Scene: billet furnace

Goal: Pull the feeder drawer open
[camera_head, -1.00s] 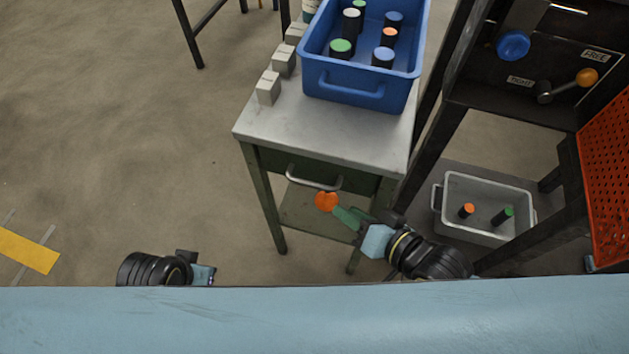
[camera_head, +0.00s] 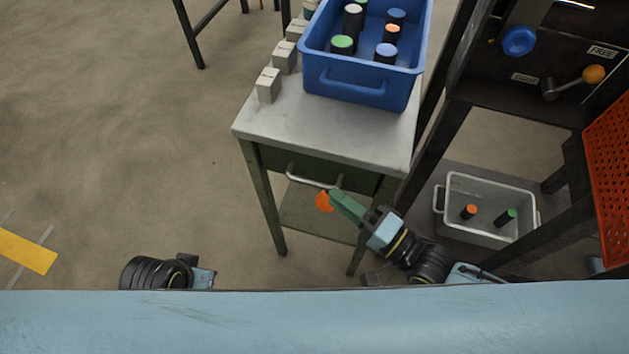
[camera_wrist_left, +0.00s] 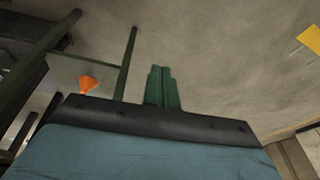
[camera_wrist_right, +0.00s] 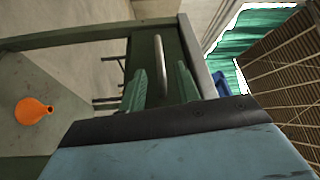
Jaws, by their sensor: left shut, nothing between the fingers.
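The feeder drawer (camera_head: 358,183) is the dark green front under the grey table top, with a curved silver handle (camera_head: 306,181). It looks closed. My right gripper (camera_head: 335,195) is at the right end of the handle, its green fingers pointing at the drawer. In the right wrist view the fingers are spread, and the handle (camera_wrist_right: 160,62) shows upright in the gap between them. I cannot tell whether they touch it. My left gripper (camera_wrist_left: 162,72) is shut and empty, over bare floor; in the head view its fingers are mostly hidden.
An orange funnel (camera_head: 323,202) shows below the handle. A blue bin (camera_head: 345,88) with several capped cylinders and grey blocks (camera_head: 268,86) stand on the table. A grey bin (camera_head: 485,232) sits lower right, beside the dark furnace frame.

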